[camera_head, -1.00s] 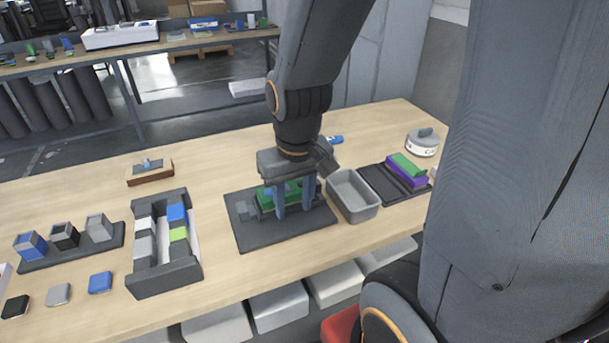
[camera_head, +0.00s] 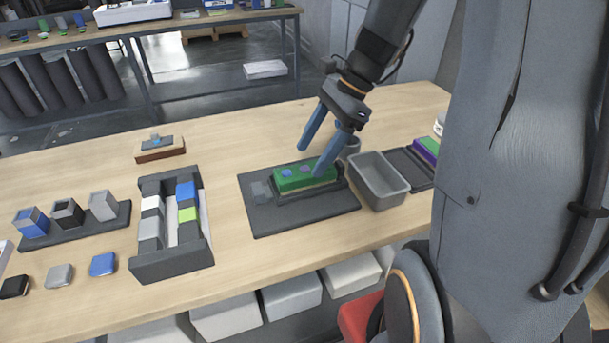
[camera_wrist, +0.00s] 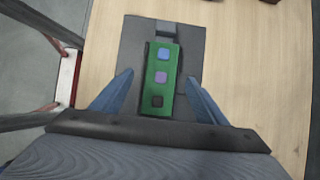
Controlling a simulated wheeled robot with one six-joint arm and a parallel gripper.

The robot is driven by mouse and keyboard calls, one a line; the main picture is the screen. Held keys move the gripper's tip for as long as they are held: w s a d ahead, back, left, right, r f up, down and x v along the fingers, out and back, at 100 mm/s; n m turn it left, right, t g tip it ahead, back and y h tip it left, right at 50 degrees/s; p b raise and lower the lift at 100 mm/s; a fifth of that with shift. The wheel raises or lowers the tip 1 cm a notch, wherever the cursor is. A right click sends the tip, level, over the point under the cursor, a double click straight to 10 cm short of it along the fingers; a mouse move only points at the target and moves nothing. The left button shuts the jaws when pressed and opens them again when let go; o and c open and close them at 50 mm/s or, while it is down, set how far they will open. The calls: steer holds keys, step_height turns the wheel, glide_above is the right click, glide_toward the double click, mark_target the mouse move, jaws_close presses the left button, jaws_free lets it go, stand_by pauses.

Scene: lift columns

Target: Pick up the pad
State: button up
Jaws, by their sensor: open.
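A long green block (camera_head: 306,176) sits in a dark holder on a dark flat mat (camera_head: 300,222). In the wrist view the green block (camera_wrist: 161,96) bears a blue, a purple and a dark square on its top. I cannot tell which of these is the pad. My gripper (camera_head: 311,158) is open and empty, with blue fingers tilted down above the block. In the wrist view my gripper (camera_wrist: 158,77) has one finger on each side of the block, apart from it. One finger hides part of the block's right end in the head view.
A grey open bin (camera_head: 379,184) stands right of the mat, with a dark case (camera_head: 408,168) beyond. A dark rack (camera_head: 172,262) with coloured blocks stands left. Several cubes and small flat pieces lie farther left. The table between rack and mat is bare.

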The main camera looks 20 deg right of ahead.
mark_target(304, 167)
steer(key=shift+p+x, duration=0.35)
steer(key=shift+x, duration=1.95)
steer(key=shift+w+d, duration=0.15)
steer(key=c, duration=1.6)
